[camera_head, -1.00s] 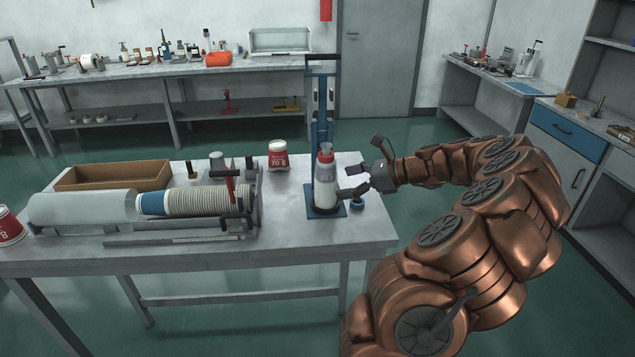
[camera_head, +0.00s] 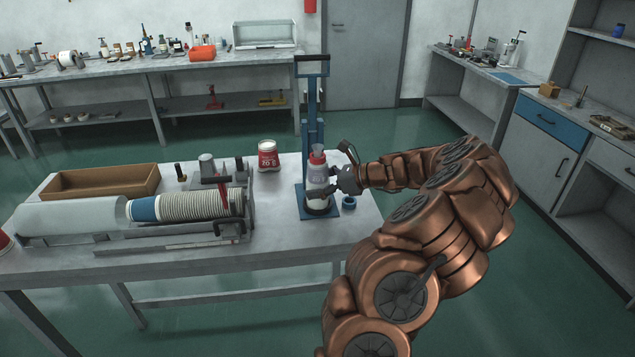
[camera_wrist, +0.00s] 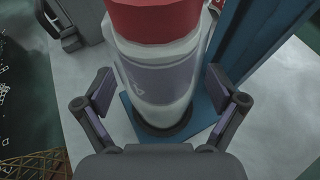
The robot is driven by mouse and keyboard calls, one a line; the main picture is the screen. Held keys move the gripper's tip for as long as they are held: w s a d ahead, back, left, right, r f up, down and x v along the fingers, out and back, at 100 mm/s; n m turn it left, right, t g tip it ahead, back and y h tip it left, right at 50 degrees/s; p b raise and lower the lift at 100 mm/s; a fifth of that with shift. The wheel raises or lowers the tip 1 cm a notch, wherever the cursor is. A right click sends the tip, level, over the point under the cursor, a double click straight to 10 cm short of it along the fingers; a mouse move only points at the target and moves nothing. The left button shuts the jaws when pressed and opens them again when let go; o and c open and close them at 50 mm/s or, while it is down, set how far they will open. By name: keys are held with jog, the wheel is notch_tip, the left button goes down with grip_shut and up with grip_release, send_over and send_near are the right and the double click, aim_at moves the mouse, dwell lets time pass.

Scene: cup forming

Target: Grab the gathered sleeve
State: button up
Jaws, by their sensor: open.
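A white tapered body with a grey-purple printed band, which looks like the gathered sleeve (camera_head: 318,178), stands upright on a blue stand (camera_head: 325,211). It has a red top (camera_head: 317,158). In the wrist view the sleeve (camera_wrist: 160,75) fills the middle, with the red top (camera_wrist: 155,20) above it and a dark ring (camera_wrist: 165,128) at its foot. My gripper (camera_head: 328,183) is at the sleeve from the right. In the wrist view my gripper's two fingers are spread, one on each side of the sleeve. Finger contact cannot be told.
The stand's blue column (camera_head: 312,100) rises close behind the sleeve. A small blue ring-like part (camera_head: 349,203) lies to the right. A red and white tub (camera_head: 268,156) and a roller holding stacked cups (camera_head: 190,204) are to the left. The table's front middle is clear.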

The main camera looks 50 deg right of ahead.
jog(key=c, duration=1.3)
jog(key=shift+r, duration=0.1)
